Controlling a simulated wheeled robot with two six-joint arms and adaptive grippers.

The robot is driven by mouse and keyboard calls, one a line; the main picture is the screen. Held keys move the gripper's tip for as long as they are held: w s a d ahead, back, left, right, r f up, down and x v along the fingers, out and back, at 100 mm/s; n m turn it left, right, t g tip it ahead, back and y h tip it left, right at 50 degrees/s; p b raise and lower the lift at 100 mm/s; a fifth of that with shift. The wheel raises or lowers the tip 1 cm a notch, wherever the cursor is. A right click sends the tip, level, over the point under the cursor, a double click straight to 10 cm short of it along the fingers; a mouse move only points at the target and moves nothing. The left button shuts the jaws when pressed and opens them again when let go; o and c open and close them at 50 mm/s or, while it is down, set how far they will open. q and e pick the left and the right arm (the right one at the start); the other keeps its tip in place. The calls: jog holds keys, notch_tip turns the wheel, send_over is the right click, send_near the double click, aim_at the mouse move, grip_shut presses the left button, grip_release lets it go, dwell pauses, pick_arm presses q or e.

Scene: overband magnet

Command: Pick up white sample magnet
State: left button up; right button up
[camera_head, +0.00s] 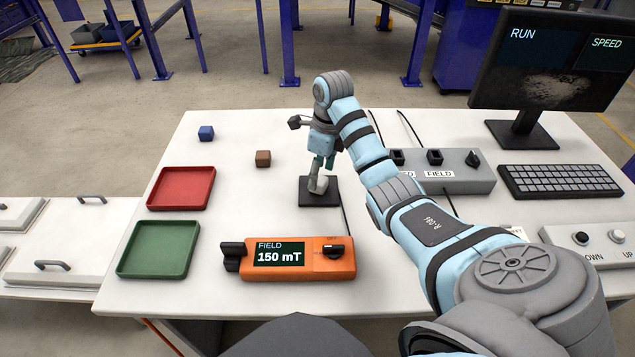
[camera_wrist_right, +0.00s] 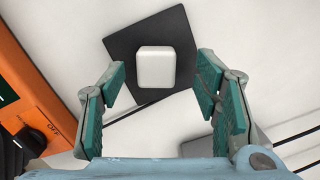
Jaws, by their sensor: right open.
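The white sample magnet (camera_head: 319,185) is a small rounded block on a black square pad (camera_head: 331,195) in the middle of the white table. In the right wrist view the magnet (camera_wrist_right: 156,67) lies ahead of the fingertips, centred between them, with the dark pad (camera_wrist_right: 127,43) under it. My right gripper (camera_head: 323,165) points down just above the magnet; in its wrist view the green-padded fingers (camera_wrist_right: 162,83) are spread apart with nothing between the pads. The fingers partly hide the magnet in the head view. My left gripper is not in view.
An orange field meter (camera_head: 300,275) stands in front of the pad. A grey control box (camera_head: 460,182), keyboard (camera_head: 560,180) and monitor (camera_head: 550,62) are at right.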

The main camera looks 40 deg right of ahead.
jog(key=f, duration=0.3)
jog(key=shift+s+a, duration=0.15)
jog(key=shift+a, duration=0.05)
jog(key=c, duration=1.3)
jog(key=shift+o, duration=0.2)
jog(key=shift+r, duration=0.1)
